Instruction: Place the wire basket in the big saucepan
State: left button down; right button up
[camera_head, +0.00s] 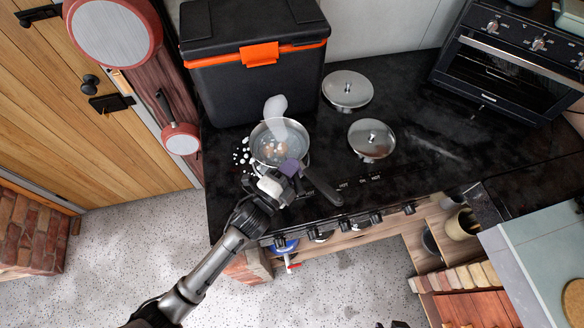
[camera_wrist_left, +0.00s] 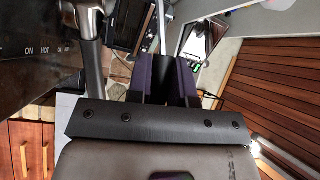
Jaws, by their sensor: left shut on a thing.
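The big saucepan (camera_head: 256,146) stands on the black hob, its dark handle (camera_head: 325,190) pointing to the lower right. Steam rises from it and small brownish round things show inside. My left gripper (camera_head: 291,168) is at the pan's near rim. In the left wrist view its purple fingers (camera_wrist_left: 164,80) are shut on a thin grey rod (camera_wrist_left: 161,25), which looks like the wire basket's handle. The basket's mesh is too small to make out, so I cannot tell whether it is inside the pan or above it. My right gripper is not in view.
Two steel lids (camera_head: 347,90) (camera_head: 371,140) lie right of the pan. A black cool box (camera_head: 255,85) with an orange latch stands behind it. White bits (camera_head: 241,157) lie left of the pan. An oven (camera_head: 510,65) stands at the back right; the worktop before it is clear.

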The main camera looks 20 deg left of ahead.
pick_arm(q)
jog(key=shift+f, duration=0.15)
jog(key=c, duration=1)
grip_release()
jog(key=shift+f, duration=0.1)
jog(key=shift+c, duration=0.2)
jog(key=shift+s, duration=0.15)
jog(key=r+b+v, duration=0.1)
jog(key=v, duration=1)
jog(key=shift+s+a+f+b, duration=0.2)
jog(key=shift+s+f+b, duration=0.1)
jog(key=shift+f+b, duration=0.1)
